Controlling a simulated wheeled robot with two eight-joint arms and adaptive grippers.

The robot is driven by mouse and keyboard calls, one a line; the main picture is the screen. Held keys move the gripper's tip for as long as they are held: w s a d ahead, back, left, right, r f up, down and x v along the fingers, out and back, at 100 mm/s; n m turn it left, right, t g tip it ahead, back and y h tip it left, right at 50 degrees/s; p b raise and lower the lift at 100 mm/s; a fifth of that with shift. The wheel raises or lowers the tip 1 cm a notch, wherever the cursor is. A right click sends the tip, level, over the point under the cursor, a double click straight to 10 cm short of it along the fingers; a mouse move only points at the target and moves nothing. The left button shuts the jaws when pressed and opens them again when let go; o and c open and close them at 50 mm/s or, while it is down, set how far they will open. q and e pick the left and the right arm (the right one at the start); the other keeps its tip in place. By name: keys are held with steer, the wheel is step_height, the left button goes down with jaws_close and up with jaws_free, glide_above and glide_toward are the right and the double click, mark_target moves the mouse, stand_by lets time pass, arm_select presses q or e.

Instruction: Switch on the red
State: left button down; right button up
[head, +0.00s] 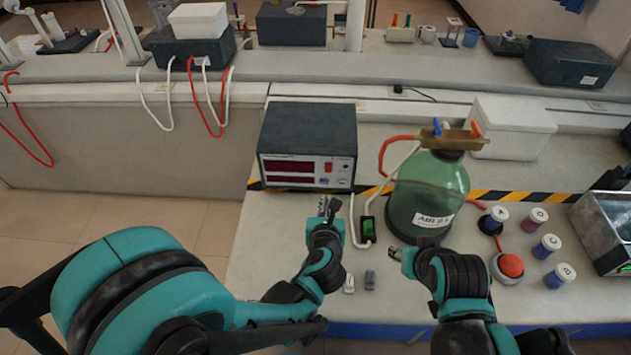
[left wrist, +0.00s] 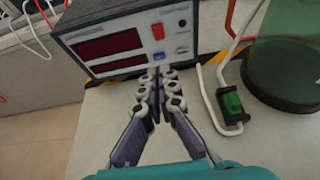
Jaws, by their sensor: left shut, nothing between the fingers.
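A dark instrument box (head: 308,133) with two dark red displays stands on the bench. Its pale front panel has a small red switch (head: 328,168), right of the displays; the red switch also shows in the left wrist view (left wrist: 158,32). I cannot tell its position. My left gripper (head: 328,207) is shut and empty, in front of the box and below the switch. In the left wrist view its closed fingers (left wrist: 157,82) point toward the panel, just below the switch. My right gripper (head: 397,253) is by the base of the green jar; its fingers are too small to read.
A green jar (head: 430,190) with a hose and taps stands right of the box. A green rocker switch on a white cable (head: 367,229) lies between them. A red push button (head: 511,265) and several small labelled pots (head: 548,247) are at the right.

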arm_select(q)
steer(key=shift+d, duration=0.1)
steer(key=b, duration=0.4)
glide_toward(328, 168)
steer(key=w+f, duration=0.4)
steer(key=shift+f, duration=0.15)
steer(key=shift+w, duration=0.85)
steer(key=shift+w+f, duration=0.2)
steer(key=shift+w, duration=0.05)
steer(key=shift+r, duration=0.15)
steer(key=shift+w+r+p, duration=0.1)
steer(key=shift+r+p, duration=0.3)
steer(key=shift+r, duration=0.35)
